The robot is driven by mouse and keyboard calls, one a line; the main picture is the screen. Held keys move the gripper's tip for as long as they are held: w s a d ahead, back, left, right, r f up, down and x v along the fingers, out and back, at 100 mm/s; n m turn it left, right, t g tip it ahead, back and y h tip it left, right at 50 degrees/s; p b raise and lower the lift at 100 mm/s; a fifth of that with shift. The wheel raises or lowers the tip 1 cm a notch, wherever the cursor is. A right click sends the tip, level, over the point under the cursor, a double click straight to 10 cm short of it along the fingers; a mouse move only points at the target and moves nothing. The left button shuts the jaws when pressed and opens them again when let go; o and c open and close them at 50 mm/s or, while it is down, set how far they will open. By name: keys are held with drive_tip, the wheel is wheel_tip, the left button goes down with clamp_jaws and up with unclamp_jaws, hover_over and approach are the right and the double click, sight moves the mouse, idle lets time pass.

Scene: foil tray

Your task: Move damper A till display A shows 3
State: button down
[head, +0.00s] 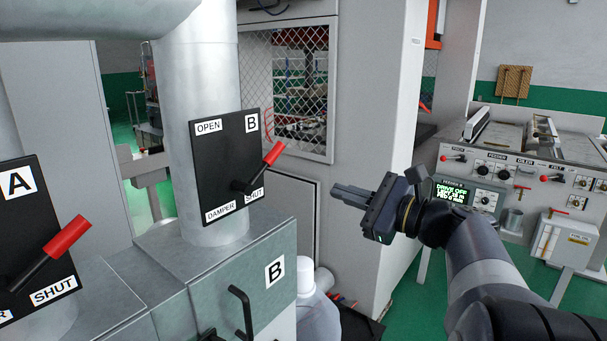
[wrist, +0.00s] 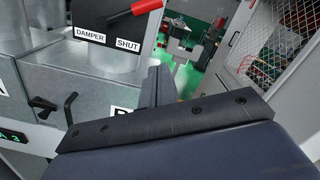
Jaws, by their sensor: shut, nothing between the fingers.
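Damper A's black plate (head: 20,190) stands at the left edge of the head view, partly cut off. Its lever has a red handle (head: 66,238) that points up and right, just above the SHUT label. My gripper (head: 350,196) is shut and empty, to the right of damper B and well apart from damper A. Its fingers also show in the wrist view (wrist: 157,86). At the wrist view's left edge is a small dark display (wrist: 12,136) with green characters that look like "A 3", partly cut off. Damper A's lever is not in the wrist view.
Damper B's plate (head: 228,165) with its red handle (head: 272,153) stands on a duct between my gripper and damper A. Black crank handles (head: 241,310) stick out from the box below. A grey cabinet (head: 375,120) stands behind my gripper; a control panel (head: 520,190) is at right.

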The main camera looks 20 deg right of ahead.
drive_tip(key=w+a+r+p, duration=0.3)
drive_tip(key=w+a+p, duration=0.1)
drive_tip(key=w+a, duration=0.3)
drive_tip(key=shift+a+r, duration=0.35)
drive_tip(key=shift+a, duration=0.3)
drive_tip(key=shift+a+r+n+b, duration=0.15)
drive_tip(key=shift+r+n+b, duration=0.3)
drive_tip(key=shift+n+b, duration=0.25)
drive_tip(key=s+a+r+n+b, duration=0.3)
drive_tip(key=a+r+n+b, duration=0.1)
drive_tip(key=n+b, duration=0.4)
drive_tip(key=shift+r+n+g, duration=0.3)
drive_tip(key=shift+r+n, duration=0.1)
drive_tip(key=shift+n, duration=0.3)
idle(0.4)
